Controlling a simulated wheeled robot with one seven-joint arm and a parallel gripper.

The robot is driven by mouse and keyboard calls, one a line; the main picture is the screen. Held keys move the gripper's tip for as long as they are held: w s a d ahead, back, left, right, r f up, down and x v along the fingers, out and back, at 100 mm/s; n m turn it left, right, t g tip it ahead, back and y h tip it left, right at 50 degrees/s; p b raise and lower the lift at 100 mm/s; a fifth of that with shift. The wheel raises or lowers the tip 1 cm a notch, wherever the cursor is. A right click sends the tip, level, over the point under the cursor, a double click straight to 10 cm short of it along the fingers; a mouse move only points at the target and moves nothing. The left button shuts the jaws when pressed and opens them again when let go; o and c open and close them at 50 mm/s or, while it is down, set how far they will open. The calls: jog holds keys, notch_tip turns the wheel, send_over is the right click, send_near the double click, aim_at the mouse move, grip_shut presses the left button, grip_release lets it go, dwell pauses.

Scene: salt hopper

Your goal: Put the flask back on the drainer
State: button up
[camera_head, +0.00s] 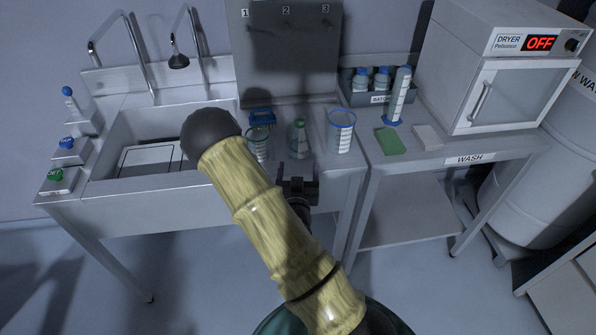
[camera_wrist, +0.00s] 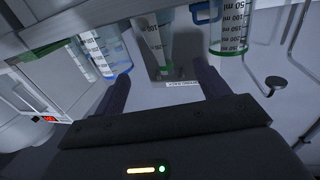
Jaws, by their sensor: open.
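The flask (camera_head: 299,140), clear with a green top, stands upright on the metal counter between two beakers. In the wrist view the flask (camera_wrist: 155,45) appears beyond my fingers, roughly in line with the gap between them. My gripper (camera_head: 297,178) is open and empty, at the counter's front edge just before the flask; its two dark fingers also show in the wrist view (camera_wrist: 163,85).
A blue-rimmed beaker (camera_head: 341,133) stands right of the flask and another beaker (camera_head: 258,145) left. A blue item (camera_head: 262,117) lies behind. A measuring cylinder (camera_head: 399,95), bottle crate (camera_head: 362,88), green sponge (camera_head: 390,141) and dryer (camera_head: 512,70) are right; the sink (camera_head: 120,120) is left.

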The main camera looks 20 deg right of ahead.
jog(key=shift+w, duration=0.1)
jog(key=s+a+r+g+y, duration=0.1)
jog(key=s+a+g+y, duration=0.4)
jog(key=a+g+y, duration=0.3)
jog(key=s+a+r+n+g, duration=0.3)
jog(key=s+r+n+g, duration=0.2)
jog(key=s, duration=0.6)
jog(key=shift+s+a+r, duration=0.15)
jog(key=shift+s+r, duration=0.25)
jog(key=shift+r, duration=0.2)
